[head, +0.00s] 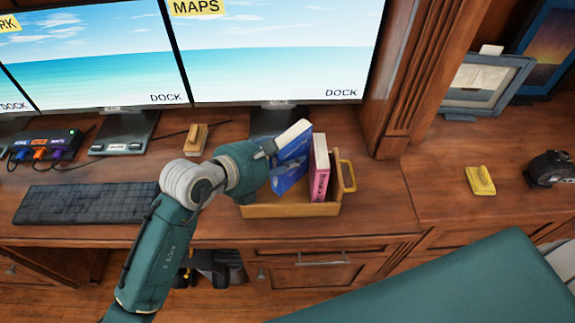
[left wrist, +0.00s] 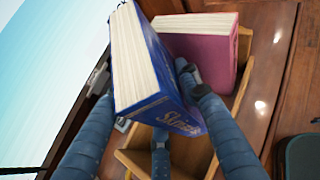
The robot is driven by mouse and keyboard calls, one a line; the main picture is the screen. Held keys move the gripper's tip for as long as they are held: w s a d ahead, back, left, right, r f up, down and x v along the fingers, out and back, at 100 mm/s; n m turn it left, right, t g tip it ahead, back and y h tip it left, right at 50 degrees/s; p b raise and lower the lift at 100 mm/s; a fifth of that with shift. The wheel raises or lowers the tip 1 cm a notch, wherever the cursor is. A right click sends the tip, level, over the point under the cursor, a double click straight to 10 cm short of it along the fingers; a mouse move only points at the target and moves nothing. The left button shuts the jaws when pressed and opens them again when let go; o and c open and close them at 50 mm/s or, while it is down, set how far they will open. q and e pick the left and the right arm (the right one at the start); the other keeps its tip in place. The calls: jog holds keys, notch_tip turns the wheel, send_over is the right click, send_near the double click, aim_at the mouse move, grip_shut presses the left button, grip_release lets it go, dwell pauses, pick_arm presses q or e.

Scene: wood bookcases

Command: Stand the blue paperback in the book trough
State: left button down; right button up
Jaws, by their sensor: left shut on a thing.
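The blue paperback (head: 290,164) is in my left gripper (head: 270,158), over the wooden book trough (head: 290,211). It tilts a little and its pages face up and back. In the left wrist view the blue paperback (left wrist: 150,75) sits between the fingers of the left gripper (left wrist: 150,95), which is shut on it. A pink book (head: 319,168) stands upright in the trough, just right of the blue one; it also shows in the left wrist view (left wrist: 205,50). Whether the blue book's lower edge touches the trough floor is hidden. My right gripper is not in view.
A keyboard (head: 85,203) and a cable hub (head: 45,146) lie to the left. A yellow block-like object (head: 480,180) and a black camera-like object (head: 551,168) lie on the right.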

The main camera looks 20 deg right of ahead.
pick_arm(q)
jog(key=shift+f, duration=2.55)
jog(key=c, duration=1.2)
grip_release()
jog(key=shift+f, duration=0.15)
jog(key=b+v, duration=0.1)
jog(key=v, duration=1.1)
